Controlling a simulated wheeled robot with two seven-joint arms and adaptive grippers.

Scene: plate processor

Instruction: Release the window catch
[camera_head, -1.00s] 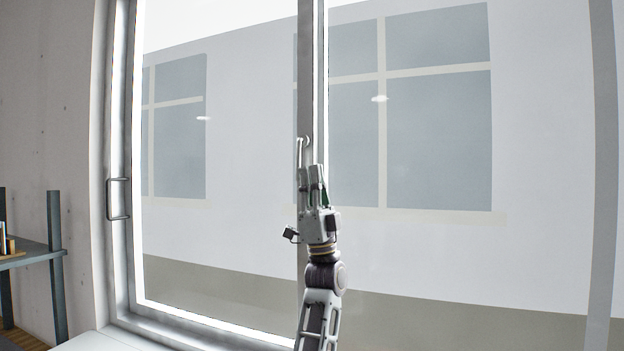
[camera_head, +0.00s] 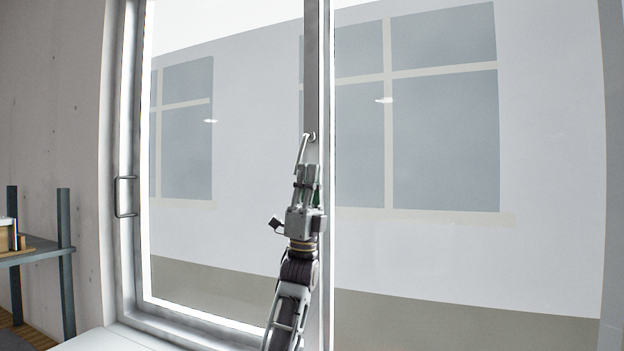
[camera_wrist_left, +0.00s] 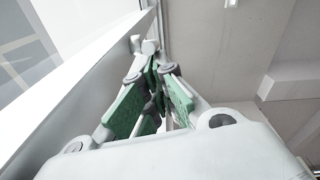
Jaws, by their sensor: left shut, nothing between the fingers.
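The window catch (camera_head: 304,148) is a thin pale lever on the middle upright of the window frame (camera_head: 313,70). Its round pivot is at the top and the lever slants down to the left. My left gripper (camera_head: 307,168) points up just below the catch, with its fingertips close to the lever's lower end. I cannot tell whether they touch it. In the left wrist view the left gripper (camera_wrist_left: 145,45), with green finger pads, is shut and empty beside the pale frame. The catch is not clear there. My right gripper is not in view.
A bar handle (camera_head: 125,196) is on the window's left frame. A shelf (camera_head: 35,250) with small items stands at the far left by the wall. A pale sill or surface (camera_head: 110,340) lies below the window. Glass panes are on both sides of the upright.

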